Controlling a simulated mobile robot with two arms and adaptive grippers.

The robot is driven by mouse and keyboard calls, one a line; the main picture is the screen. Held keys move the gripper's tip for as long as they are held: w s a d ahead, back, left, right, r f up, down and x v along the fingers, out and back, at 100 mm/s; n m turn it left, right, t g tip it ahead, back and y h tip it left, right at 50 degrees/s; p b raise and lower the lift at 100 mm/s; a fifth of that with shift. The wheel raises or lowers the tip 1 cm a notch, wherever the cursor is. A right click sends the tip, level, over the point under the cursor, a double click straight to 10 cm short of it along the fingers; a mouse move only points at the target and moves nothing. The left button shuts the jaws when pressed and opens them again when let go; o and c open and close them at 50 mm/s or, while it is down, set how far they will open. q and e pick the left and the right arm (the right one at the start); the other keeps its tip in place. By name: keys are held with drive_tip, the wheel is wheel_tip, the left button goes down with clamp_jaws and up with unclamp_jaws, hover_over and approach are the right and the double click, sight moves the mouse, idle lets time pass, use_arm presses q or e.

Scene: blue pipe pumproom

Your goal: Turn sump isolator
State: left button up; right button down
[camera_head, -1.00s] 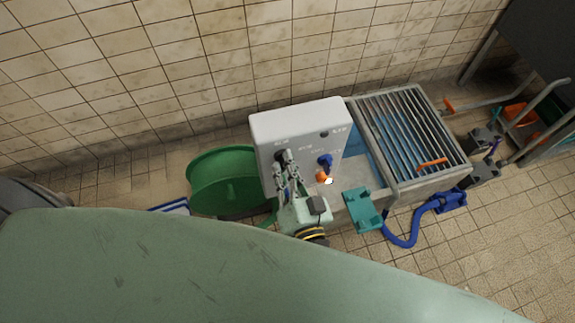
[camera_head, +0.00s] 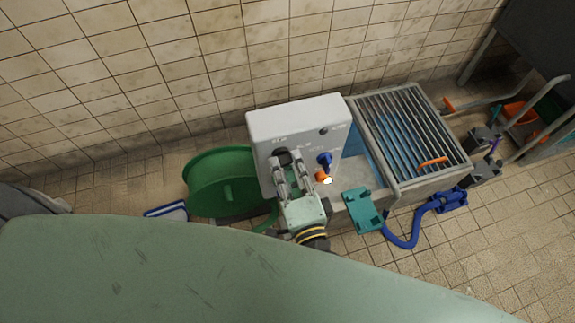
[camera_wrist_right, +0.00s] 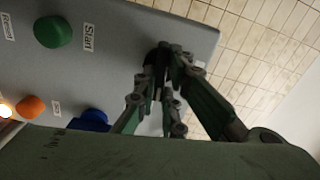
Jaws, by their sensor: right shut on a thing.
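A pale control box (camera_head: 300,118) stands against the tiled wall in the head view. On its face are a black rotary knob (camera_head: 283,154), a blue handle (camera_head: 325,160) and an orange button (camera_head: 321,176). My right gripper (camera_head: 287,163) is shut on the black knob, with one finger on either side of it. In the right wrist view, the fingers (camera_wrist_right: 160,75) cover much of the dark knob, so its setting cannot be read. A green button (camera_wrist_right: 53,32) labelled Start, an orange button (camera_wrist_right: 31,107) and the blue handle (camera_wrist_right: 93,119) show there. My left gripper is out of view.
A green hose reel (camera_head: 222,182) stands left of the box. A metal grating (camera_head: 410,130) is to the right. A teal pump-like part (camera_head: 362,210) and a blue hose (camera_head: 405,238) lie in front. Tiled floor at the lower right is clear.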

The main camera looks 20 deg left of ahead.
drive_tip(key=shift+f+m, duration=0.1)
drive_tip(key=shift+m, duration=0.8)
drive_tip(key=c, duration=1.8)
unclamp_jaws()
drive_tip(key=shift+c, duration=0.2)
drive_tip(key=v, duration=1.2)
